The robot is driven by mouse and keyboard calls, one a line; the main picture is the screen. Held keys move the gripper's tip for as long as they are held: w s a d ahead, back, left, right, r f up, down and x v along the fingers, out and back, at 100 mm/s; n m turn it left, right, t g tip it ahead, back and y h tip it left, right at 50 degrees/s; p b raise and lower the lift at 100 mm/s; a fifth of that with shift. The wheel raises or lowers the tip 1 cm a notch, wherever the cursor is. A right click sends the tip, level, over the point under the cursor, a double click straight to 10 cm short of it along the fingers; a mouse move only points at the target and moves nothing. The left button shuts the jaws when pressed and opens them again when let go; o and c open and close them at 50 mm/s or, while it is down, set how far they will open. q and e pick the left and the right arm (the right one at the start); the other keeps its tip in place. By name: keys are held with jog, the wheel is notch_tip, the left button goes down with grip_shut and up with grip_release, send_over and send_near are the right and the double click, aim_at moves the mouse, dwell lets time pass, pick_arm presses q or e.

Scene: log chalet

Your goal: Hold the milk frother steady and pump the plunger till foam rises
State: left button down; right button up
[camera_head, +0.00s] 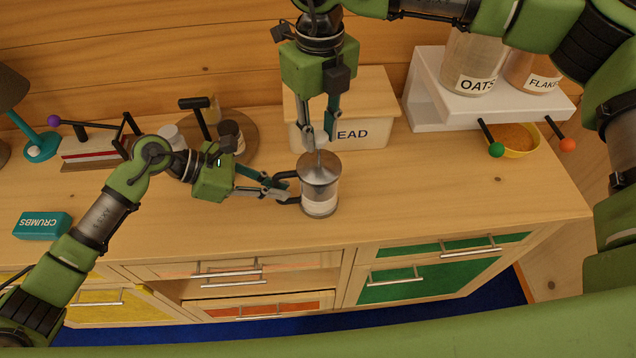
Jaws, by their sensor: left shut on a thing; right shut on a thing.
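The milk frother (320,186) is a small clear cylinder with a grey metal lid, standing upright on the wooden counter. Pale content shows in its lower part. A dark handle sticks out on its left side. My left gripper (284,191) comes in from the left and is shut on that handle. My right gripper (318,139) points down from above and is shut at the top of the frother, on the plunger (318,156). The plunger's knob is mostly hidden between the fingers, and only a short stretch of its rod shows above the lid.
A bread box (366,134) stands right behind the frother. A white shelf (428,98) with oats and flakes jars is at the right, beside a yellow bowl (522,142). The counter right of the frother is clear.

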jog(key=shift+f, duration=1.75)
jog(key=shift+r, duration=2.75)
jog(key=shift+f, duration=0.15)
